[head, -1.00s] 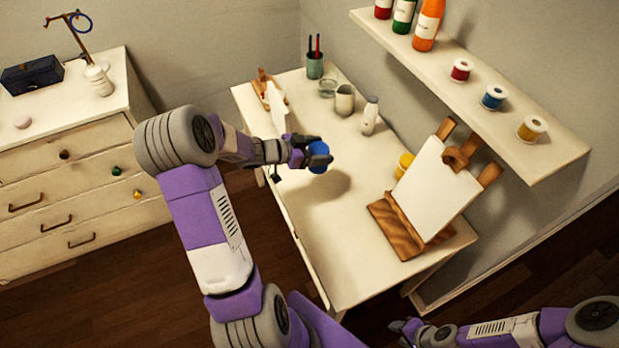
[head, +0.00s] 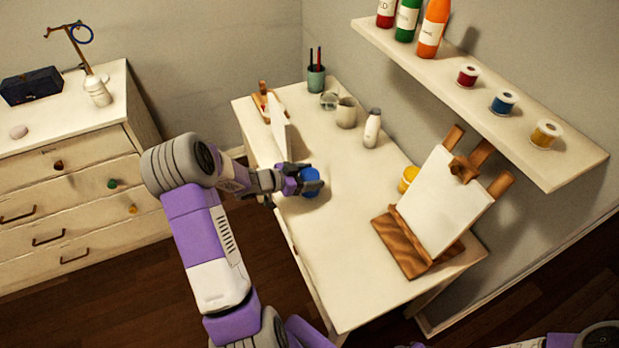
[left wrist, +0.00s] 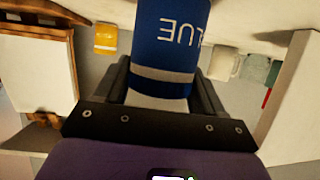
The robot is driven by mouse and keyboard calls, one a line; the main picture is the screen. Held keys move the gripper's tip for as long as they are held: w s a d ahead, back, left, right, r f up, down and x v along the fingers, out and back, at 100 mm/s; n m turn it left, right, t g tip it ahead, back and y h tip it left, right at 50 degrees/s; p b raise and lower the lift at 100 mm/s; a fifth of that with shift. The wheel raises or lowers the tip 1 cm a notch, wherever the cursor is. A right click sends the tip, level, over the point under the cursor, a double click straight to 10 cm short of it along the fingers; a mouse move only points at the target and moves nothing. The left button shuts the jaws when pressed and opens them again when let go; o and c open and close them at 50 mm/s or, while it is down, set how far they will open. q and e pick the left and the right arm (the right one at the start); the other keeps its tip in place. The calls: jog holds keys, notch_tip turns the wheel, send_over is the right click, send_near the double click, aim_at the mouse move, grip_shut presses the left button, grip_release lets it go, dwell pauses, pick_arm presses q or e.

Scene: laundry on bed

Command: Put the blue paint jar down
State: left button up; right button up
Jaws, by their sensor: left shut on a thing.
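The blue paint jar (head: 311,181) is held between the fingers of my left gripper (head: 303,183), over the left middle of the white table (head: 330,235). It is low, close to the tabletop; I cannot tell whether its base touches. In the left wrist view the blue jar (left wrist: 170,40) fills the space between the fingers, its lettering upside down in the picture.
A wooden easel with a blank canvas (head: 440,200) and a yellow jar (head: 408,178) stand at the right. A white bottle (head: 372,128), a mug (head: 346,112) and a brush cup (head: 316,78) stand behind. An upright white panel (head: 278,127) is close behind my gripper. The front tabletop is clear.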

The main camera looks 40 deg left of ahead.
pick_arm(q)
jog(key=shift+r, duration=0.1)
jog(key=o, duration=1.2)
jog(key=shift+o, duration=0.2)
jog(key=shift+s+a+r, duration=0.1)
jog(key=shift+s+r, duration=0.05)
jog(key=shift+s, duration=0.05)
jog(key=p+v, duration=0.3)
jog(key=v, duration=0.8)
jog(key=shift+s, duration=0.25)
